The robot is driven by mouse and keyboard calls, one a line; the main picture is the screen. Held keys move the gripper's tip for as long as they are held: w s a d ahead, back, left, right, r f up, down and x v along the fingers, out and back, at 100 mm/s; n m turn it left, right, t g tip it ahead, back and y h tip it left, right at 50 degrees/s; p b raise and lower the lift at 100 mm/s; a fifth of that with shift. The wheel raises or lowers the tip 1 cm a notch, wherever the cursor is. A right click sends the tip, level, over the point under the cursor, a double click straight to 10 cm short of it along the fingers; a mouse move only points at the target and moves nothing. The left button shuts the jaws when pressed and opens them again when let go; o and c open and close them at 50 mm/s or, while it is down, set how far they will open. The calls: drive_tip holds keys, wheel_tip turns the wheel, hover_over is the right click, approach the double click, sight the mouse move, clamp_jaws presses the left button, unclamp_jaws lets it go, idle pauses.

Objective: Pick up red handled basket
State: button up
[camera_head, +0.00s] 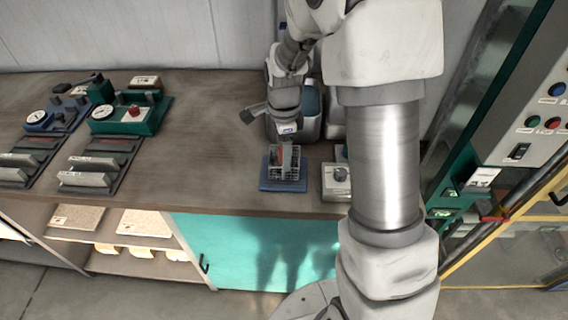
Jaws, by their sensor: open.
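A small wire basket (292,174) stands on a blue base (283,186) near the front edge of the bench. A bit of red, likely its handle, shows at the basket's left side, partly covered by my gripper (287,157). My gripper points down directly over the basket, with its fingers at the height of the handle. It is open. At this size I cannot tell whether the handle lies between the fingers or touches them.
A grey device with a knob (337,182) stands close to the right of the basket. A rounded grey-blue machine (309,112) stands behind it. Green and blue gauge units (128,116) are on the left. The bench (205,145) between is clear. A control cabinet (535,110) is at right.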

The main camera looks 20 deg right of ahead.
clamp_jaws()
idle(0.3)
idle(1.1)
